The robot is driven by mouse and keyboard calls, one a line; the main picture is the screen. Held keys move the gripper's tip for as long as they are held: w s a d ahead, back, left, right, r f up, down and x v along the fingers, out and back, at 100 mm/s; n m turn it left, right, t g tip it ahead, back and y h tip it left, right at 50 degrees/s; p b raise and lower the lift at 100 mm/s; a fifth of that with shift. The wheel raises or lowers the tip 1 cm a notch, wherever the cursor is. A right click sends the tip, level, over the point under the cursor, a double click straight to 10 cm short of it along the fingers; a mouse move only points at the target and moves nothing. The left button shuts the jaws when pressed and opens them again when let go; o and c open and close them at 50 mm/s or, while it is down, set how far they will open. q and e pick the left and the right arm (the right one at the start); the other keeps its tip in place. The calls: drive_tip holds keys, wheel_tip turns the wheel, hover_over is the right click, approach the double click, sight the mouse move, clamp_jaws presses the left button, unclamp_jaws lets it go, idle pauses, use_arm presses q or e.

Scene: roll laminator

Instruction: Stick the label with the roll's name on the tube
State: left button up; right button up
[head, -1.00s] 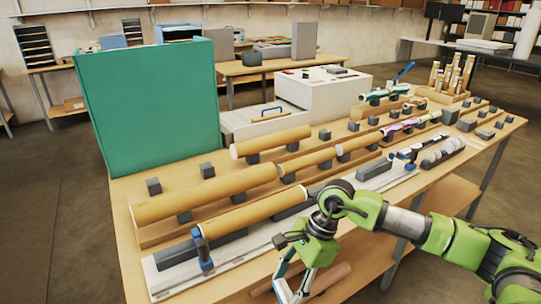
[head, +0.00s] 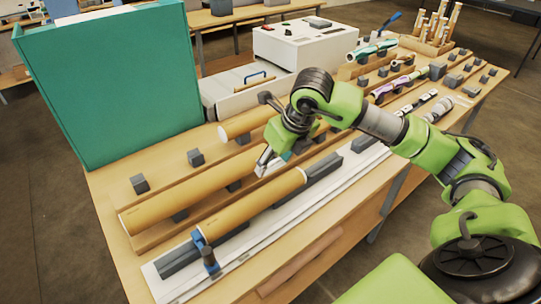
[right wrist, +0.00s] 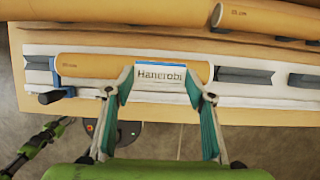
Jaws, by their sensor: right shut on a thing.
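The front kraft tube (head: 250,207) lies on dark supports along the white rail at the table's front edge. It also shows in the right wrist view (right wrist: 95,68), with small print near its left end. A white label (right wrist: 160,78) reading roughly "Hancrobi" is between the fingertips of my right gripper (head: 268,163) and appears over the right part of this tube. I cannot tell whether the label touches the tube. In the head view the label is not clearly visible. My left gripper is not in view.
A blue clamp (head: 205,252) stands at the tube's left end. A longer kraft tube (head: 190,195) lies just behind, with another (head: 247,122) further back. A teal panel (head: 115,80) and white laminator (head: 310,42) stand at the back. Small grey blocks (head: 139,184) dot the table.

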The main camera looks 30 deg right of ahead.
sight(271, 188)
wheel_tip(271, 188, down, 2)
drive_tip(key=shift+f+b, duration=0.2)
drive_tip(key=shift+b, duration=0.35)
wheel_tip(271, 188, down, 3)
drive_tip(key=shift+f+b, duration=0.15)
drive_tip(key=shift+b, duration=0.65)
drive_tip(key=shift+f+b, duration=0.95)
drive_tip(key=shift+b, duration=0.05)
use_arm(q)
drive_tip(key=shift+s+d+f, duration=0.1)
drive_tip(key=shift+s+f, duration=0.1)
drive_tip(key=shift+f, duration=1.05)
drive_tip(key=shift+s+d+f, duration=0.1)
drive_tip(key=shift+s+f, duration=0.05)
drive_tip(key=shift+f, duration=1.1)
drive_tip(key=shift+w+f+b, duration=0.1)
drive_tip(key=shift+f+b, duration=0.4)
use_arm(e)
drive_tip(key=shift+f, duration=0.2)
drive_tip(key=o, duration=0.8)
